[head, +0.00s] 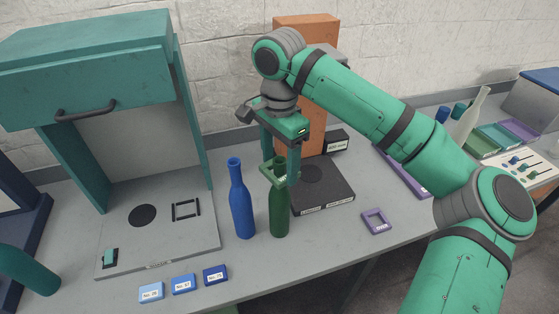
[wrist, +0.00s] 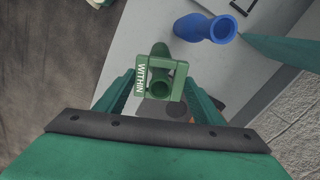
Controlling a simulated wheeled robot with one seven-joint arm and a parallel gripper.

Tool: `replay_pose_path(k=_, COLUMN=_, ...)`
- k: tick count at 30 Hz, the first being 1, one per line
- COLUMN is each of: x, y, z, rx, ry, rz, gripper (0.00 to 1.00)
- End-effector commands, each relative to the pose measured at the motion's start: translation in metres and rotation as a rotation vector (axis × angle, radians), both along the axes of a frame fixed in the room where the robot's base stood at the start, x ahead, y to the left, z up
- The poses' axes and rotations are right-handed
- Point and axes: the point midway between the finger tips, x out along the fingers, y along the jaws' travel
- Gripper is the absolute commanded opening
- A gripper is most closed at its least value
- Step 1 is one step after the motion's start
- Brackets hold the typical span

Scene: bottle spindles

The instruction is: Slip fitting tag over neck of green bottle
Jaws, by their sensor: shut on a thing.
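The green bottle (head: 279,212) stands upright on the table, right of the blue bottle (head: 241,205). My gripper (head: 280,174) is at its neck, shut on a green square tag (head: 268,174). The wrist view shows the tag (wrist: 140,78), lettered "WITHIN", between the fingers. The bottle's mouth (wrist: 160,89) shows inside the tag's opening, and in the head view the neck top stands above the tag's front bar. The tag appears to be around the neck, held near its top. My fingers hide part of the tag.
The blue bottle stands close on the left. A dark board (head: 325,193) is behind the green bottle. Several blue labelled blocks (head: 184,284) lie at the front edge. A teal cabinet (head: 90,75) stands at left.

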Motion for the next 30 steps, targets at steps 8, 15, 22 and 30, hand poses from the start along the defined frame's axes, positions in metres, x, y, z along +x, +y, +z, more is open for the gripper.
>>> replay_pose_path(k=8, x=-0.0001, y=0.0, z=-0.0035, rx=0.0, ry=0.0, rz=0.0, gripper=0.4)
replay_pose_path(k=15, x=-0.0001, y=0.0002, z=-0.0052, rx=0.0, ry=0.0, rz=0.0, gripper=0.4)
replay_pose_path(k=22, x=-0.0001, y=0.0001, z=-0.0052, rx=0.0, ry=0.0, rz=0.0, gripper=0.4)
replay_pose_path(k=30, x=-0.0001, y=0.0001, z=-0.0052, rx=0.0, ry=0.0, rz=0.0, gripper=0.84)
